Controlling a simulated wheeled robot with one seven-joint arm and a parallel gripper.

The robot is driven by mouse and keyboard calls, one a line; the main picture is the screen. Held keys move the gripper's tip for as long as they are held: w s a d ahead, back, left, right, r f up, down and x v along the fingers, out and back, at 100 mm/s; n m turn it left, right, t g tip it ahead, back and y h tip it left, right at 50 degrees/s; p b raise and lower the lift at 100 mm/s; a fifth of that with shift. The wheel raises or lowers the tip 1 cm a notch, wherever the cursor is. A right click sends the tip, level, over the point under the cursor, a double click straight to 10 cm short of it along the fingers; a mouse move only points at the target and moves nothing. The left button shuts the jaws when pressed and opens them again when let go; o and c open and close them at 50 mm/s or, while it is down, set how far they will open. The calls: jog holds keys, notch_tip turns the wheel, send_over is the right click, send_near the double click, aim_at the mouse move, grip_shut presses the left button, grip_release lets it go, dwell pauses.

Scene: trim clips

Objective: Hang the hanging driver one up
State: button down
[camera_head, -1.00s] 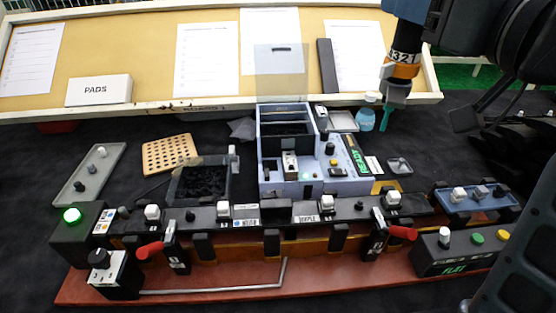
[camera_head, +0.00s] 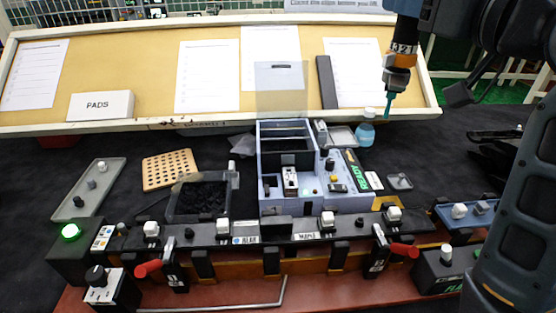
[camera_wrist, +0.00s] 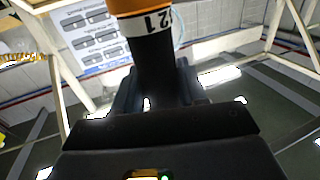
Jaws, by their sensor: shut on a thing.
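The hanging driver (camera_head: 399,58) is upright at the upper right of the head view. It has a dark body, a white number label, an orange band and a teal bit pointing down. In the wrist view its dark body (camera_wrist: 153,66) rises between the jaws, with the white label and orange band at the top edge. My gripper (camera_wrist: 155,98) is shut on the driver's dark part.
Below lies a dark bench with a blue-grey station (camera_head: 285,190), a black bin (camera_head: 203,194), a perforated wooden block (camera_head: 170,168) and a long clip fixture (camera_head: 265,232). A blue bottle (camera_head: 365,130) stands below the driver. A framed board (camera_head: 150,70) is behind. My arm fills the right side.

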dwell(0.3)
grip_release()
dwell(0.6)
jog(key=shift+s, duration=0.15)
dwell(0.6)
